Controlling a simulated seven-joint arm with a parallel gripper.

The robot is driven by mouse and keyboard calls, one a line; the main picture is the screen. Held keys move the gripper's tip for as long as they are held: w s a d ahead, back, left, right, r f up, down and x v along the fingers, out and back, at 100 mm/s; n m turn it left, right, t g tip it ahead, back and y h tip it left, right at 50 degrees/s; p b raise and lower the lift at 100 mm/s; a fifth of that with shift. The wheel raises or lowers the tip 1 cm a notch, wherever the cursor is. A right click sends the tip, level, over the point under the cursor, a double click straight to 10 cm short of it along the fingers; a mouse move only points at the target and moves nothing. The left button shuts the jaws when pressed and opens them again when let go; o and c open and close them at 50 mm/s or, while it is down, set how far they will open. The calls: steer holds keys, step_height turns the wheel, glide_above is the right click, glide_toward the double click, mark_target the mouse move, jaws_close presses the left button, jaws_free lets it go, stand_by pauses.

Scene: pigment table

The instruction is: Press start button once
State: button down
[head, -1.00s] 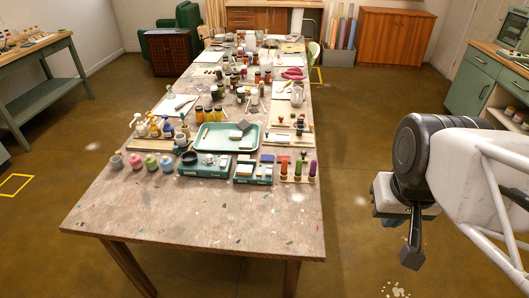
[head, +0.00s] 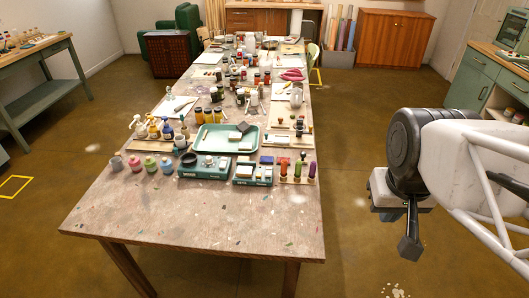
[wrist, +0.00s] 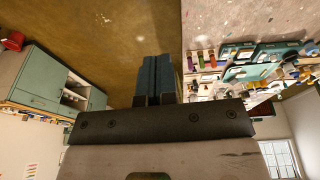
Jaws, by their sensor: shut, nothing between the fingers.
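No start button can be made out at this size. A teal box (head: 205,171) with white lettering on its front stands near the front of the long table (head: 200,225). A second teal box (head: 252,175) stands just right of it. Both teal boxes also show in the wrist view, at the upper right. My gripper (head: 409,248) hangs over the floor, to the right of the table and well apart from the boxes. Its dark fingers are together and empty, pointing up the picture in the wrist view (wrist: 153,62).
A green tray (head: 202,149) lies behind the boxes. Paint jars (head: 149,164) stand to their left, and colourful upright handles (head: 298,170) to their right. Many bottles and jars crowd the table farther back. The table's front part is clear. A green cabinet (head: 475,80) stands at far right.

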steer(key=w+a+n+g+h, duration=0.1)
steer(key=w+a+n+h, duration=0.2)
steer(key=w, duration=1)
steer(key=n+t+h, duration=0.4)
steer(key=n, duration=0.9)
glide_above(259, 175)
step_height(259, 175, down, 21)
steer(key=shift+f, duration=4.25)
